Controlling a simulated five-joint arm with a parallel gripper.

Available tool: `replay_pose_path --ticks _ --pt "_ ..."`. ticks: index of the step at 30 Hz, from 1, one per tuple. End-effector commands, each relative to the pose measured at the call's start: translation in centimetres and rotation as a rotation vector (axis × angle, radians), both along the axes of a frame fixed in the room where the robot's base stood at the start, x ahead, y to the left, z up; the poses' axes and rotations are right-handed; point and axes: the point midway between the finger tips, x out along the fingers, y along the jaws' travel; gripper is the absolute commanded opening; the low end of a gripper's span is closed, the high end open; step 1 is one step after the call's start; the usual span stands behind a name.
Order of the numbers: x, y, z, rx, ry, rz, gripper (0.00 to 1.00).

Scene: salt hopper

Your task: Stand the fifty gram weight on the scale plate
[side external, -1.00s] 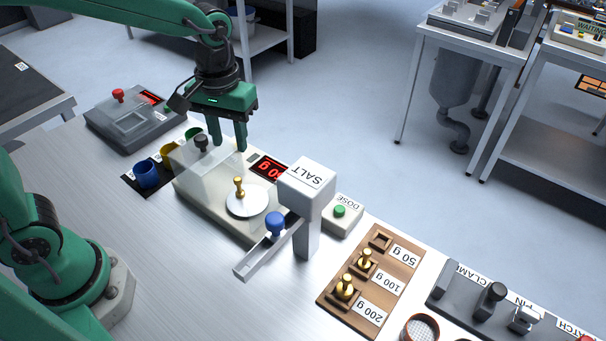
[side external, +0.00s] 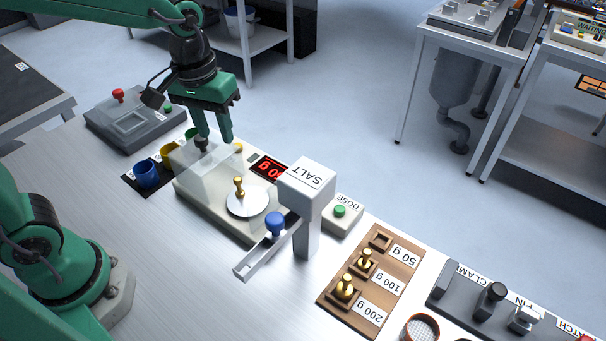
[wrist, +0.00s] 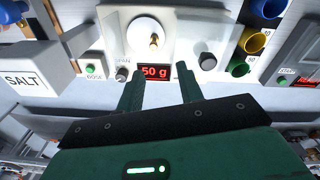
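The fifty gram weight (side external: 239,187) is a small brass piece standing upright on the round white scale plate (side external: 243,207). Both also show in the wrist view, the weight (wrist: 153,41) and the plate (wrist: 140,27). The scale's red display (wrist: 154,71) reads 50 g. My gripper (side external: 214,138) is open and empty above the back of the scale, its fingertips close to a dark knob (side external: 201,145). In the wrist view, my gripper (wrist: 160,73) has its fingers apart, with the dark knob (wrist: 207,62) just right of them. Contact with the knob cannot be told.
A clear cover (side external: 190,168) is at the scale's left part. The salt hopper (side external: 306,185) with its chute stands right of the plate. The wooden weight block (side external: 350,301) holds the 100 g and 200 g weights; its 50 g recess is empty. Coloured cups (side external: 146,174) stand left.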

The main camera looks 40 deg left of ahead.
Motion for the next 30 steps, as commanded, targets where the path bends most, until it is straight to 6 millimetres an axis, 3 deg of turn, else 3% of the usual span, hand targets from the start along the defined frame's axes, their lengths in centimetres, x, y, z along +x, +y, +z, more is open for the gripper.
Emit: replay_pose_path --ticks 13,21,30 --pt "-5.6 4.1 3.8 0.016 -0.237 -0.139 0.37" --pt "-8.6 5.8 4.4 0.062 -0.363 -0.214 0.37" --pt "-9.9 6.3 4.4 0.09 -0.414 -0.25 0.37"
